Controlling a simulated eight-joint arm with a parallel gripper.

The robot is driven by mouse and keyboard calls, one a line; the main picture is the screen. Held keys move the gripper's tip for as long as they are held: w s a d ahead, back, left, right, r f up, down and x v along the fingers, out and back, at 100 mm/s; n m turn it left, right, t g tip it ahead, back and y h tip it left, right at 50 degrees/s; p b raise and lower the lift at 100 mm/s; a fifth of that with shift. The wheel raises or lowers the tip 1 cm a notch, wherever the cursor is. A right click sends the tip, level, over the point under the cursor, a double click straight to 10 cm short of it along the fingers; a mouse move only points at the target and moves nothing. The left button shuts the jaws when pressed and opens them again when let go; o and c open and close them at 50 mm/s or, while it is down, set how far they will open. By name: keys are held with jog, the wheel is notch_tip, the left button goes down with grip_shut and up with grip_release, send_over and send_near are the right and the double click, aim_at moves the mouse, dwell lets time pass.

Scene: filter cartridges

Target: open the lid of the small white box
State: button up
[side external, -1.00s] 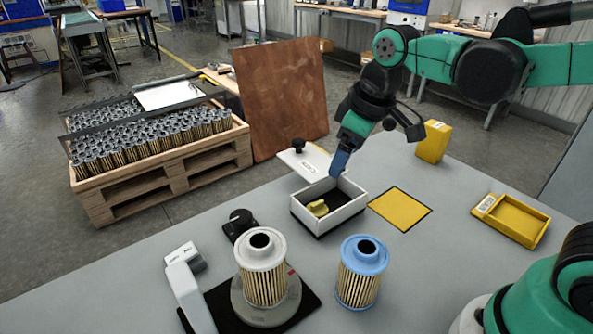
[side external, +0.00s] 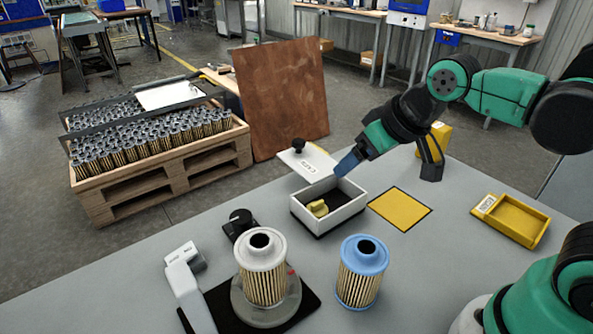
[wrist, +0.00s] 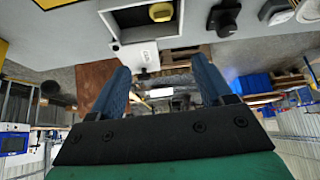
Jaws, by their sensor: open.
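The small white box (side external: 345,214) stands on the grey table with its top open. A yellow piece (side external: 318,208) lies inside on the dark floor of the box. Its white lid (side external: 318,167), with a dark knob (side external: 298,146) and a printed label, is swung back beyond the far-left edge, clear of the opening. My gripper (side external: 346,165) is open and empty, by the box's far edge beside the lid; contact cannot be told. In the wrist view the blue fingers (wrist: 159,75) are spread, with the box (wrist: 117,32) and lid (wrist: 143,56) ahead.
A white-capped filter (side external: 263,270) sits on a round grey base, with a blue-capped filter (side external: 361,272) to its right. A yellow mat (side external: 400,210), yellow tray (side external: 515,221) and yellow box (side external: 440,142) are to the right. A crate of filters (side external: 160,173) stands beyond the table.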

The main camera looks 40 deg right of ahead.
jog(key=w+a+r+n+g, duration=0.3)
jog(key=w+a, duration=0.6)
jog(key=a, duration=0.2)
jog(key=w+a+f+n+g, duration=0.1)
jog(key=a+f, duration=0.2)
jog(key=a, duration=0.4)
jog(key=w+a+f+n, duration=0.1)
jog(key=w+a+f, duration=0.1)
jog(key=a, duration=0.4)
jog(key=shift+w+a+f+g+y, duration=0.15)
jog(key=shift+a+f+g+y, duration=0.2)
jog(key=shift+f, duration=0.35)
jog(key=s+d+r+m+t, duration=0.1)
jog(key=s+d+r, duration=0.15)
jog(key=d, duration=0.55)
jog(key=s+d+r+m+t, duration=0.2)
jog(key=d+r, duration=0.2)
jog(key=d, duration=0.4)
jog(key=s+d+f+m+t+h, duration=0.1)
jog(key=s+d+f, duration=0.3)
jog(key=s+d, duration=0.5)
jog(key=shift+s+d+f+m+t, duration=0.3)
jog(key=shift+d+f+m+t, duration=0.1)
jog(key=shift+d+m+t, duration=0.35)
